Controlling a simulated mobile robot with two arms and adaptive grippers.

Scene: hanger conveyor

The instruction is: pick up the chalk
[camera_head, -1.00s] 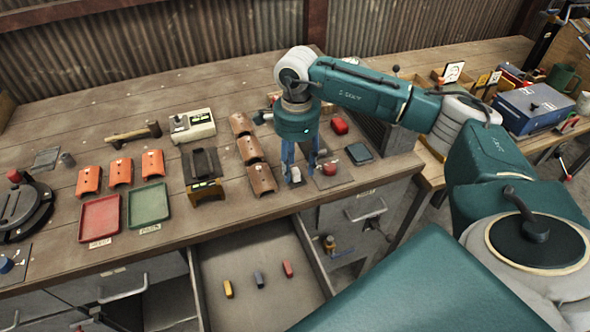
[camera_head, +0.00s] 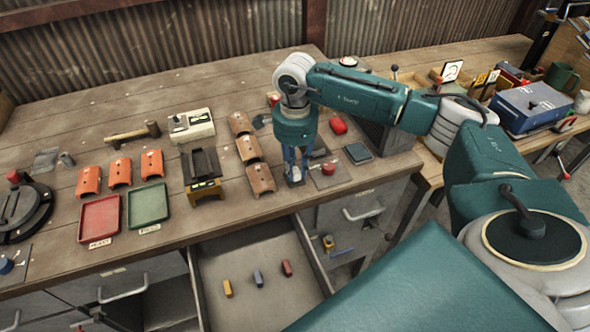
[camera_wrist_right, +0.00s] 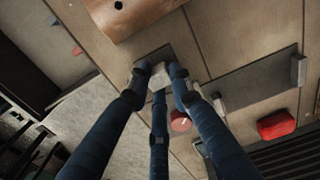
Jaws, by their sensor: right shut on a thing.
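The chalk, a small pale block (camera_wrist_right: 159,77), shows between my right gripper's fingertips in the right wrist view, over a dark plate on the bench. My right gripper (camera_head: 295,179) points down at the bench's front part in the head view, its blue fingers closed in on the chalk. The fingertips (camera_wrist_right: 165,86) touch the chalk from its sides. In the head view the fingers mostly hide the chalk. I cannot tell whether it is lifted off the plate. My left gripper is not in view.
Brown curved tiles (camera_head: 262,179) stand just left of my right gripper. A red-knobbed plate (camera_head: 328,169) and a red block (camera_head: 338,125) are to its right. An open drawer (camera_head: 240,302) with several small coloured pieces lies below the front edge.

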